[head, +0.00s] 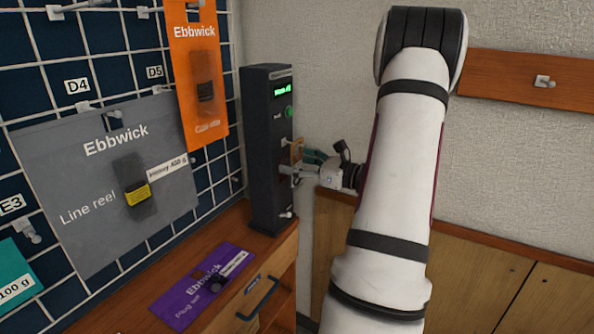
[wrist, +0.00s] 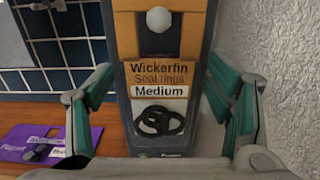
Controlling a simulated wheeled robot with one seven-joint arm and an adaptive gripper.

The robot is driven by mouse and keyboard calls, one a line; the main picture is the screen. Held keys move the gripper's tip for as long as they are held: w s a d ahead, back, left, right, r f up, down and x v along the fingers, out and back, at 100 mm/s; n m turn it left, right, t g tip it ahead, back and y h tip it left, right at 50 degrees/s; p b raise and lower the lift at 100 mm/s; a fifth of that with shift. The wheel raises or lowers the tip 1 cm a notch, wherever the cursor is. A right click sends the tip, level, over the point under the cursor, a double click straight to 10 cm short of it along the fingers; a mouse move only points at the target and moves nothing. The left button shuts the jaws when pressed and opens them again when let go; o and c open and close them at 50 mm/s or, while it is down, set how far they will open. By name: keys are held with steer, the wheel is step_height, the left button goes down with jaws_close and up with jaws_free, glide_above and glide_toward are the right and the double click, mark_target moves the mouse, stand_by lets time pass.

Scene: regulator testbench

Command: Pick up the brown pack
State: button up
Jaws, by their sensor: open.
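The brown pack (wrist: 156,76) reads "Wickerfin Seal rings Medium", with a white band and dark rings showing below the text. It hangs upright on the front of a dark upright unit, below a white knob (wrist: 158,20). In the head view only a thin tan edge of the pack (head: 296,151) shows beside the unit. My gripper (head: 304,168) is at the unit's front, facing the pack. In the wrist view its two green-padded fingers are spread wide, one on each side of the pack, with a gap on both sides.
The dark unit (head: 264,160) with a green display stands on a wooden counter. A purple pack (head: 203,286) lies on the counter. Grey (head: 75,160) and orange (head: 197,105) packs hang on the wall grid at left. A rough wall (wrist: 285,60) is close on the right of my gripper.

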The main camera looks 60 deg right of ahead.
steer(key=c, duration=1.1)
steer(key=shift+c, duration=0.2)
steer(key=shift+s+r, duration=0.2)
steer(key=shift+r, duration=0.65)
steer(key=s+d+p, duration=0.1)
steer(key=s, duration=1.6)
steer(key=shift+s+d+p, duration=0.2)
steer(key=shift+s+p, duration=0.1)
steer(key=shift+s, duration=0.05)
